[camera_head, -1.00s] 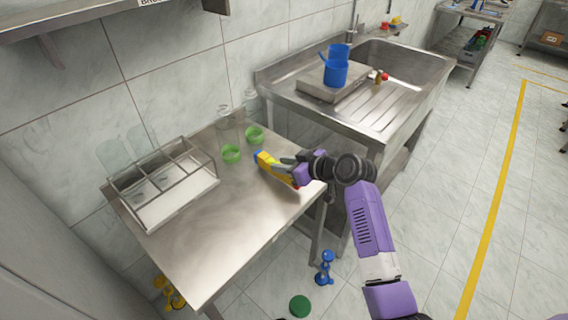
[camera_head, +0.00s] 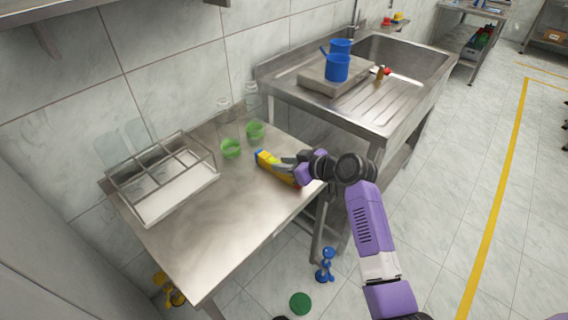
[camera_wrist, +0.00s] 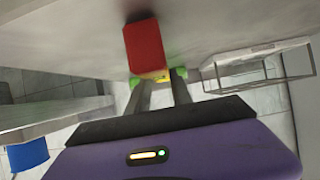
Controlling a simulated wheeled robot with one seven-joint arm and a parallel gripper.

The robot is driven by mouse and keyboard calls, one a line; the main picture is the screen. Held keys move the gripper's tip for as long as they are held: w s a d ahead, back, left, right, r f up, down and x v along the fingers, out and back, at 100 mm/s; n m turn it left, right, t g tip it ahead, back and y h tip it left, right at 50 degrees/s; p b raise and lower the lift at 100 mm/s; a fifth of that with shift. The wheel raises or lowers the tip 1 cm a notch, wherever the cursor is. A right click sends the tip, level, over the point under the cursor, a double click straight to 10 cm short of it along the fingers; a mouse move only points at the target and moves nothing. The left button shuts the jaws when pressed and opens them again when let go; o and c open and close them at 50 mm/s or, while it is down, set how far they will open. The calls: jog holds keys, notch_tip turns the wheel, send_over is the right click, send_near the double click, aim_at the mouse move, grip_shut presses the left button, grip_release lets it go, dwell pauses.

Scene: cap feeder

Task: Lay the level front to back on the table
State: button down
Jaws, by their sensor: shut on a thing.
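The level is a yellow bar with a blue end and a red end (camera_head: 272,163). It is at the right side of the steel table (camera_head: 225,215). My gripper (camera_head: 286,168) is shut on the level around its middle, coming from the right. In the wrist view the level's red end (camera_wrist: 145,45) points toward the camera, with a bit of yellow between the fingers. The level is at or just above the table top; I cannot tell whether it touches.
A wire-framed rack (camera_head: 165,185) stands at the left of the table. A sink unit with a blue jug (camera_head: 337,68) is behind right. The table's front middle is clear.

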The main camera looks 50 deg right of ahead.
jog(key=shift+f, duration=0.15)
jog(key=c, duration=1.1)
grip_release()
jog(key=shift+o, duration=0.2)
jog(key=v, duration=0.7)
jog(key=shift+s, duration=0.3)
jog(key=shift+s+r, duration=0.1)
jog(key=shift+r, duration=0.1)
